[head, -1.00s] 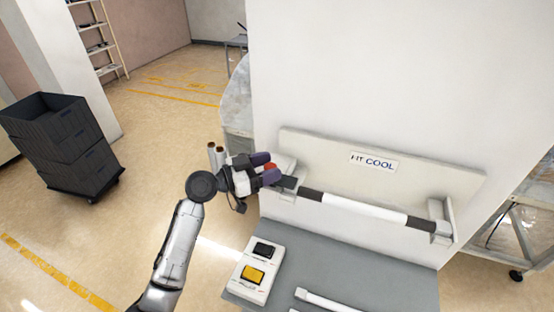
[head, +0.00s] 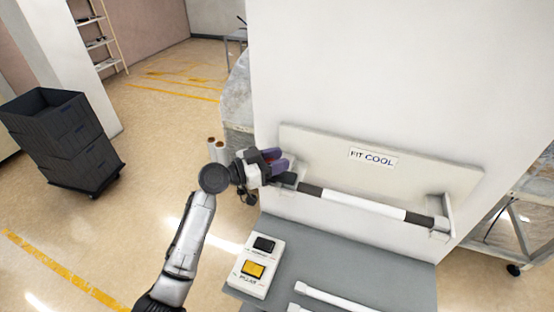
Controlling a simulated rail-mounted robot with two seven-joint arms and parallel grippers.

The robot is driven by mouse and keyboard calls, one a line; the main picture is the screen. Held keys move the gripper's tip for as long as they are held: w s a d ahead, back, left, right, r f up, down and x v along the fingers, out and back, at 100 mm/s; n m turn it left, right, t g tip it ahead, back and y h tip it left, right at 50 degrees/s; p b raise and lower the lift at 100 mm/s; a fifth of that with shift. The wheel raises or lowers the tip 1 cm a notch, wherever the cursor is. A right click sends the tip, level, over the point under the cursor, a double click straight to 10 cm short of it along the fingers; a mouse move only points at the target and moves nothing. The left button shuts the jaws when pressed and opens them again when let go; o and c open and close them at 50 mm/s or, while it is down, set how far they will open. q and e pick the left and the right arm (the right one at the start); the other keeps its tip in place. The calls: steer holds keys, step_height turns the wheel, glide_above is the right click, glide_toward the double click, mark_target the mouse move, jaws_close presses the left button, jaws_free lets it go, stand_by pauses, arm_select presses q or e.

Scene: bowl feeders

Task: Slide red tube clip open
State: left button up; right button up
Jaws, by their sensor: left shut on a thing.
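A white tube (head: 365,206) with dark end sections is held level in a wall fixture with a white backboard (head: 420,178) labelled FIT COOL. My left gripper (head: 278,163), with purple fingers, is at the left end of the tube, in front of the left bracket. It is shut on the red tube clip, which its fingers hide almost wholly. I cannot tell how far the clip is slid. My right gripper is not in view.
A grey shelf (head: 350,262) below the fixture carries a white box (head: 258,283) with a black and a yellow button, and loose white tubes (head: 335,300). Stacked dark crates (head: 60,140) stand on the floor at left.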

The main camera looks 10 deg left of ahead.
arm_select(q)
jaws_close()
steer(key=shift+w+a+f+b, duration=0.1)
steer(key=shift+a+f+b, duration=0.1)
steer(key=shift+a+b, duration=0.4)
steer(key=a+b, duration=0.2)
steer(key=a, duration=0.1)
steer(key=shift+w+b, duration=0.2)
steer(key=shift+b, duration=0.15)
steer(key=shift+a+r, duration=0.1)
steer(key=shift+r, duration=0.05)
steer(key=shift+o, duration=1.2)
jaws_free()
steer(key=o, duration=0.3)
steer(key=shift+a, duration=0.15)
steer(key=shift+o, duration=0.4)
